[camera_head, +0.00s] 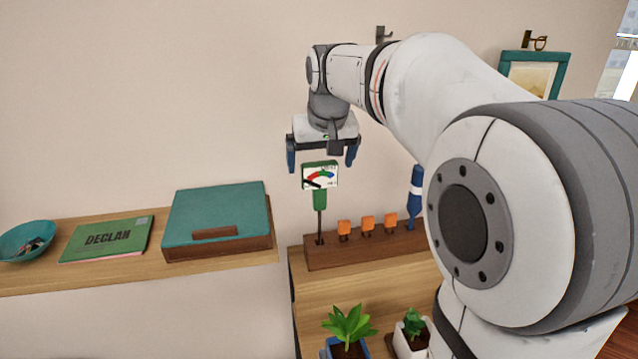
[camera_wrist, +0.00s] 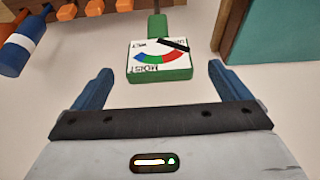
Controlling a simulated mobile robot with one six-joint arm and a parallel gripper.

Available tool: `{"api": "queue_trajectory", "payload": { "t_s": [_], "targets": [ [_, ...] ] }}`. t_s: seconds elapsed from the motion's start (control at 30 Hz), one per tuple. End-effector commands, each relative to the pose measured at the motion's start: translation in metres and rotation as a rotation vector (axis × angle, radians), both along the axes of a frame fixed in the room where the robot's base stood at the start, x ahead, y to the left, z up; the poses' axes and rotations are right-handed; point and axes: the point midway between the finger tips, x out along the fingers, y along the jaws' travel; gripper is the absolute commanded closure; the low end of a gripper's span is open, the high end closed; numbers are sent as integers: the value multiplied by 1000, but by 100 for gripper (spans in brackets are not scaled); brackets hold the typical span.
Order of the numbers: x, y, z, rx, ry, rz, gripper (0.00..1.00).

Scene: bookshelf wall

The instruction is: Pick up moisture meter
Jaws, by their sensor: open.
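The moisture meter (camera_head: 320,178) has a green body with a white dial marked red, green and blue. It stands upright with its dark probe in a wooden block (camera_head: 330,251) on the lower shelf. In the wrist view the meter (camera_wrist: 160,60) is ahead of my gripper, just beyond the fingertips and roughly midway between them. My gripper (camera_head: 322,160) points down above the meter with its blue fingers spread. In the wrist view my gripper (camera_wrist: 160,75) is open, with nothing between its fingers.
The wooden block also holds several orange pegs (camera_head: 367,222) and a blue bottle-like tool (camera_head: 415,195). Potted plants (camera_head: 348,325) stand in front. A teal-topped box (camera_head: 215,215), a green booklet (camera_head: 107,239) and a teal bowl (camera_head: 25,240) sit on the left shelf. The wall is close behind.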

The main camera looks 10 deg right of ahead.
Motion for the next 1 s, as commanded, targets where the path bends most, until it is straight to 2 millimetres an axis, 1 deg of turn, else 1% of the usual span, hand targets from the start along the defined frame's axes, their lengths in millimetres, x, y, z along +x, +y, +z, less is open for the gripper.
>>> {"api": "queue_trajectory", "payload": {
  "t_s": [0.2,0.3,0.4,0.57,0.67,1.0],
  "targets": [
    [14,-1,-28,0,3,0,4],
    [18,-1,-38,0,2,0,4],
    [19,-1,-41,0,0,1,4],
    [19,-1,-42,1,0,1,4],
    [19,0,-41,1,0,1,10],
    [19,0,-41,0,-1,2,38]
  ]
}}
